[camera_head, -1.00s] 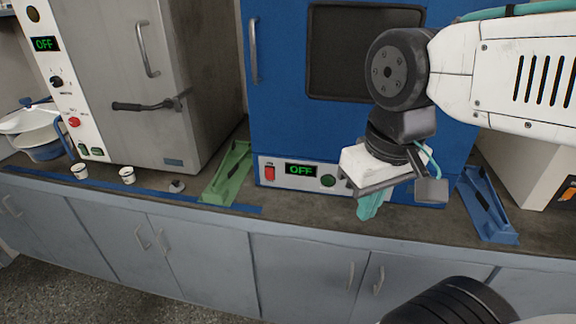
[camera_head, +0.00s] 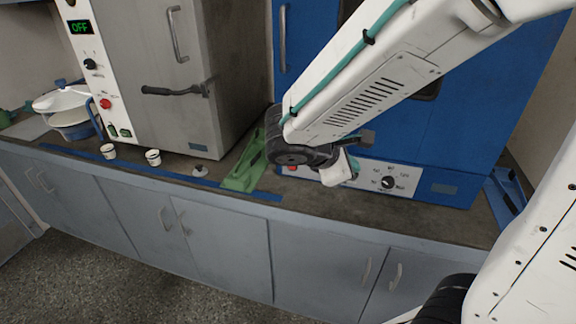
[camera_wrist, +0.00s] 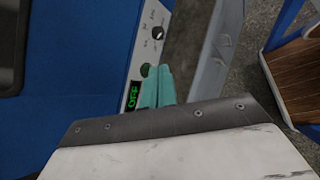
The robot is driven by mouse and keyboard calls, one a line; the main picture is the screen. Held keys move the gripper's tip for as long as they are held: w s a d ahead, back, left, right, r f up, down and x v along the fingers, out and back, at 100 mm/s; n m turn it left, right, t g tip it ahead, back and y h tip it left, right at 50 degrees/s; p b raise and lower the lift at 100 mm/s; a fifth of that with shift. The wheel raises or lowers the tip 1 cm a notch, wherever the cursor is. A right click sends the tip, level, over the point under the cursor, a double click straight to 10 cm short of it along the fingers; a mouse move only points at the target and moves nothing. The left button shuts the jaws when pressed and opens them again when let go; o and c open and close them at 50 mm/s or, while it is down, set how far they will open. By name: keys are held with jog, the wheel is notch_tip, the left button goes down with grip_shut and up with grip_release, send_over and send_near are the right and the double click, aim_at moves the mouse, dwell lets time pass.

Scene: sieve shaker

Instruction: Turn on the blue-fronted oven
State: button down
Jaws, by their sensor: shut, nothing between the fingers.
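The blue-fronted oven (camera_head: 450,110) stands on the counter at centre right, its white control panel (camera_head: 415,180) along the bottom. A black knob (camera_head: 387,182) shows there, and part of a red switch (camera_head: 292,168) peeks out beside my arm. In the wrist view the oven front (camera_wrist: 80,60) is turned sideways. Its green display (camera_wrist: 133,96) reads OFF, with a round green button (camera_wrist: 145,70) and the knob (camera_wrist: 158,32) further along. My gripper (camera_wrist: 160,70) is shut and empty, its teal fingers close in front of the panel. Contact cannot be told. The red switch is hidden in the wrist view.
A grey oven (camera_head: 160,80) with its own OFF display stands left. The floor before the cabinets is clear.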

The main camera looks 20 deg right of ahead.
jog(key=w+a+f+n+t+y, duration=0.1)
jog(key=w+a+f+n+t, duration=0.2)
jog(key=w+a+f+n, duration=0.2)
jog(key=w+a+f+n+t+y, duration=0.1)
jog(key=w+a+f+n+t, duration=0.3)
jog(key=a+n, duration=0.5)
jog(key=shift+w+a+f+t, duration=0.2)
jog(key=shift+w+f+t, duration=0.1)
jog(key=shift+w+f, duration=0.5)
jog(key=shift+f, duration=0.1)
send_near(292, 164)
jog(key=f, duration=0.1)
jog(key=w+d+f, duration=0.1)
jog(key=f, duration=0.1)
jog(key=w+d, duration=0.1)
jog(key=w+r, duration=0.1)
jog(key=shift+w+d+r, duration=0.2)
jog(key=shift+w+d, duration=0.1)
jog(key=shift+d, duration=0.1)
jog(key=shift+w+d+r, duration=0.1)
jog(key=shift+w+d, duration=0.05)
jog(key=shift+w, duration=0.05)
jog(key=shift+w+r, duration=0.1)
